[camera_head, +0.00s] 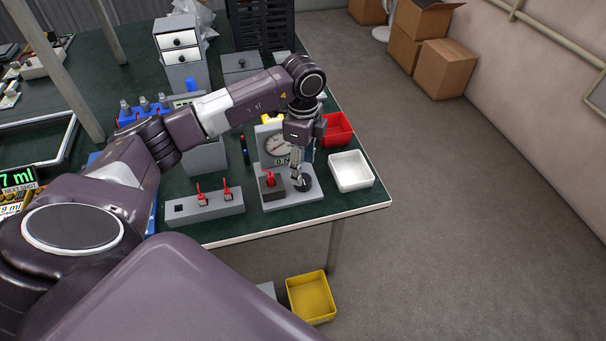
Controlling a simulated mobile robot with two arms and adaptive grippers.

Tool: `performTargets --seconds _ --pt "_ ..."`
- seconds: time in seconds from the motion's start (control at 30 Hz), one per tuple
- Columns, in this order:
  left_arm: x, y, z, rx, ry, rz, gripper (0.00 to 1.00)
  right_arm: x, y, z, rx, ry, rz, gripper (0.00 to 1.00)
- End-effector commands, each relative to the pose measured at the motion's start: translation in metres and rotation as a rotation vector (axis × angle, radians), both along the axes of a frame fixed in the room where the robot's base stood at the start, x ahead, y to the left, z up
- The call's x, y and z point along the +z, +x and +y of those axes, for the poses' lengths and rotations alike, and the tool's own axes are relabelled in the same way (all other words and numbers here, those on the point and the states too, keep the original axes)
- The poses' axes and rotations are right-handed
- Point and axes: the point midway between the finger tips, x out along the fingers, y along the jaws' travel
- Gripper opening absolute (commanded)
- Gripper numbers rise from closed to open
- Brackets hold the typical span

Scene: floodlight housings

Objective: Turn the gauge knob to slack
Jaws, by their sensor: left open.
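The gauge (277,146), with a round pale dial, stands upright on a grey base plate (292,201) near the table's front right corner. A dark round knob (304,185) sits on the plate in front of it. A red-handled switch (270,181) on a dark block is just left of the knob. My left gripper (297,177) points down at the knob from above, its fingers open. It partly hides the knob and the gauge's right side; I cannot tell whether the fingers touch the knob. The knob's marks are too small to read. My right gripper is not in view.
A grey box with red switches (204,205) lies to the left. A red bin (337,129) and a white tray (350,171) are close on the right, near the table edge. A yellow bin (311,297) is below the table.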

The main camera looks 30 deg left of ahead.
Motion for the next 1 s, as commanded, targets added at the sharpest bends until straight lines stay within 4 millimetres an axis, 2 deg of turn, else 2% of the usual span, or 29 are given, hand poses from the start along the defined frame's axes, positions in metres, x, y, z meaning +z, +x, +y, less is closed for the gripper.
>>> performTargets --seconds 0.03,0.2,0.4,1.0 --pt "0.013 0.002 0.000 0.000 -0.001 -0.005 0.51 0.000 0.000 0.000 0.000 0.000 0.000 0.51" --pt "0.047 0.001 0.000 0.001 0.000 -0.003 0.51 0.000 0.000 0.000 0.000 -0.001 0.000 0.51" --pt "0.069 0.000 0.000 0.001 -0.001 -0.001 0.51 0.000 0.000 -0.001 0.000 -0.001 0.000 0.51" --pt "0.072 0.000 0.000 0.001 0.000 0.000 0.51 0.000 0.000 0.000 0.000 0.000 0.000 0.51"
